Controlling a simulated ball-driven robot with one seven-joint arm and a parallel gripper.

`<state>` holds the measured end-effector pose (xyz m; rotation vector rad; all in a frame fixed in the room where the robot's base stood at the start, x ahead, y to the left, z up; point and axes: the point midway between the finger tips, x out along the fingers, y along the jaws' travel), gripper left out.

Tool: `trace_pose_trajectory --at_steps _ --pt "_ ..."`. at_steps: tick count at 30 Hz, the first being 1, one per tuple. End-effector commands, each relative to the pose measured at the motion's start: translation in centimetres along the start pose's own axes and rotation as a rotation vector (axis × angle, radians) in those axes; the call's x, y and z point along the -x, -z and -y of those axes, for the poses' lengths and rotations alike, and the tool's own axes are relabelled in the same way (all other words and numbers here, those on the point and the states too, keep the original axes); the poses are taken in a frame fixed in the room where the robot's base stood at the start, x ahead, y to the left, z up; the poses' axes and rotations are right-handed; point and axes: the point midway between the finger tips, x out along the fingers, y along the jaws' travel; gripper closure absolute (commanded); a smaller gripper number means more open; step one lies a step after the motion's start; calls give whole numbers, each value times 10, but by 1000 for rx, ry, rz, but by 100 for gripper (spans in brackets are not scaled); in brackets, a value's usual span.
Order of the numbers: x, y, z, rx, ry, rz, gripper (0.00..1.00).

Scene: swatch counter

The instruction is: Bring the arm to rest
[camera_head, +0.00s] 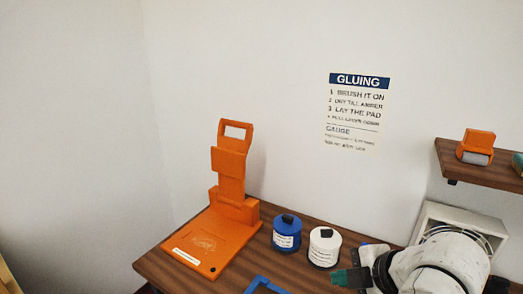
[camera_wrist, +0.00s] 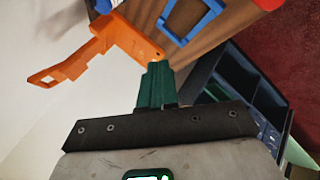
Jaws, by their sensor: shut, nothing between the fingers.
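My gripper (camera_head: 341,277) is at the lower right of the head view, its green fingers pointing left, with my white arm behind it. In the wrist view the green fingers (camera_wrist: 156,85) are together with nothing between them. The gripper shows to the right of the white pot (camera_head: 324,247) in the head view and touches nothing that I can see. Much of my arm is cut off by the picture's lower edge.
An orange stand (camera_head: 232,207) is on the brown counter (camera_head: 152,263), left of a blue pot (camera_head: 287,233). A blue frame (camera_head: 262,286) lies in front. A shelf (camera_head: 450,165) at right holds an orange roller (camera_head: 475,144). Dark blue bins (camera_wrist: 268,101) show in the wrist view.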

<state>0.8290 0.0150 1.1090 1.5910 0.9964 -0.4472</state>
Motion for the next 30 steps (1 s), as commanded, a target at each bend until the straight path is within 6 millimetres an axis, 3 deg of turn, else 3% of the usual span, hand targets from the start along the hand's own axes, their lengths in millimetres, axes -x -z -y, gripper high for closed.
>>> trace_pose_trajectory --at_steps 1,5,8,11,16,21,24,27,30 --pt "-6 10 5 -107 -12 -26 100" --pt "-18 16 27 -415 -23 -42 100" --pt "-28 13 60 -653 1 -25 100" --pt "-39 6 105 -885 43 27 100" --pt "-44 -14 198 -1224 123 191 100" --pt "-24 -45 299 -1489 167 445 100" --pt "-5 -63 343 -1582 161 586 100" --pt "11 -77 369 -1637 146 685 100" --pt "21 -85 382 -1662 132 739 100"
